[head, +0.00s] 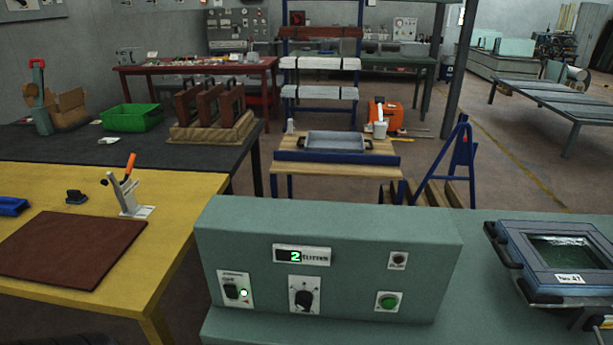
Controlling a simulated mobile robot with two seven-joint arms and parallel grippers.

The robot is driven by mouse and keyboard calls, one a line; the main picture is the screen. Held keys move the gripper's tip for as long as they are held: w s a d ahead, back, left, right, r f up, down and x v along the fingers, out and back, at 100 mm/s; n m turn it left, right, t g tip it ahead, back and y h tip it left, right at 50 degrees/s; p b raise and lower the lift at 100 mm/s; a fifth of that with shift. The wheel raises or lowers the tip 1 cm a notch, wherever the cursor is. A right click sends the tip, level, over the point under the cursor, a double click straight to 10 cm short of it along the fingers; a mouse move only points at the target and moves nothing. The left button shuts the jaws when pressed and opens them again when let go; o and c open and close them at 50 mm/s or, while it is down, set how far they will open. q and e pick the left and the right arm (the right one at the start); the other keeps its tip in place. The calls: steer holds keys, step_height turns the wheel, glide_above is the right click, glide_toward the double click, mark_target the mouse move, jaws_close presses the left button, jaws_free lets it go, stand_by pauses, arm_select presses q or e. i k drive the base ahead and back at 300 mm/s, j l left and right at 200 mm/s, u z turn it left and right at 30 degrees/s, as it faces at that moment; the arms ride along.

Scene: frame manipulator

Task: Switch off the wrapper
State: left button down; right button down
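A grey-green control box (330,228) stands close in front of me on a green bench; its label looks like "SLITTER", though the small print is hard to read. Its display (294,255) shows a lit green 2. A black rotary knob (303,296) sits in the middle. A green button (388,301) and a small dark button (398,259) are on the right. No part is clearly marked as a wrapper. Neither gripper can be made out.
A blue-framed device with a dark window (570,250) lies right of the box. A yellow table (160,235) at left bears a brown board (72,248) and an orange-handled clamp (130,190). A wooden table with a grey tray (337,141) stands behind. The box front is unobstructed.

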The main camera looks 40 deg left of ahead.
mark_target(231, 292)
steer(key=u, duration=1.8)
